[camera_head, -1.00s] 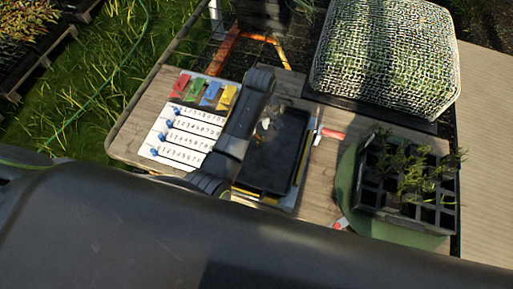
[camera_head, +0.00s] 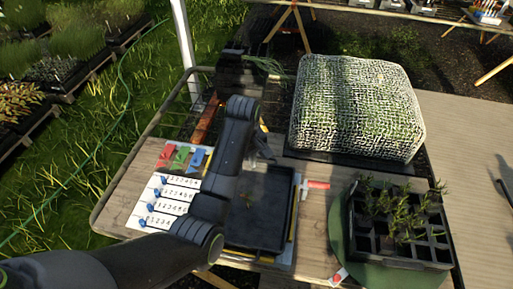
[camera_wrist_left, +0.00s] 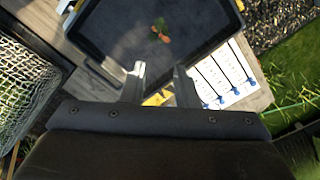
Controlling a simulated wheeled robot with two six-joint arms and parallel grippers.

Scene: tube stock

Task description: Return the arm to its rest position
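My left arm comes in from the lower left and bends up over the bench. My left gripper (camera_head: 262,150) is mostly hidden by its own wrist. In the left wrist view its two fingers (camera_wrist_left: 160,84) stand apart with nothing between them. Below it lies a black tray (camera_head: 258,222) with a small seedling (camera_head: 247,199) in it; the tray also shows in the left wrist view (camera_wrist_left: 205,40). My right gripper is not in view.
A netted block (camera_head: 357,105) stands behind.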

